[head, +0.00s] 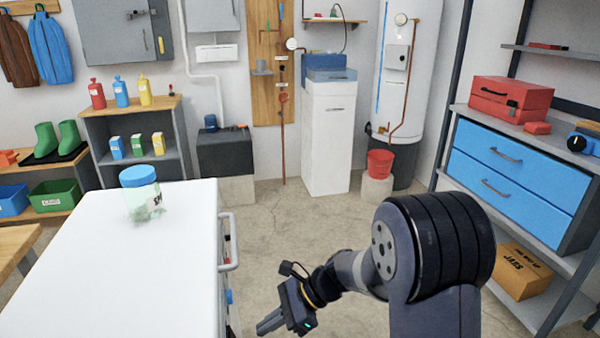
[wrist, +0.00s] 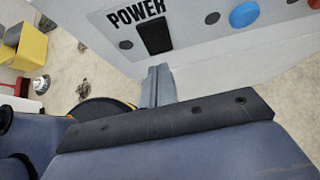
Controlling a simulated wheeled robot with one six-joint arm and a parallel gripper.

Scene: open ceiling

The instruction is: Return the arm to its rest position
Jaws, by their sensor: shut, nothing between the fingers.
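My gripper (head: 272,323) hangs low in the head view, just right of the white-topped cabinet and apart from it as far as I can see. Its fingers are together and point down and left, with nothing between them. In the wrist view the shut fingers (wrist: 158,88) show in front of a grey panel (wrist: 190,35) marked "POWER". My arm is bent out over open floor on the right of the head view.
The white cabinet (head: 110,270) has a handle (head: 230,255) on its right side and a blue-lidded jar (head: 140,193) on top. A shelf rack (head: 560,145) with blue drawers (head: 515,180) stands right. Concrete floor (head: 295,225) between them is clear. A red bucket (head: 380,163) stands behind.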

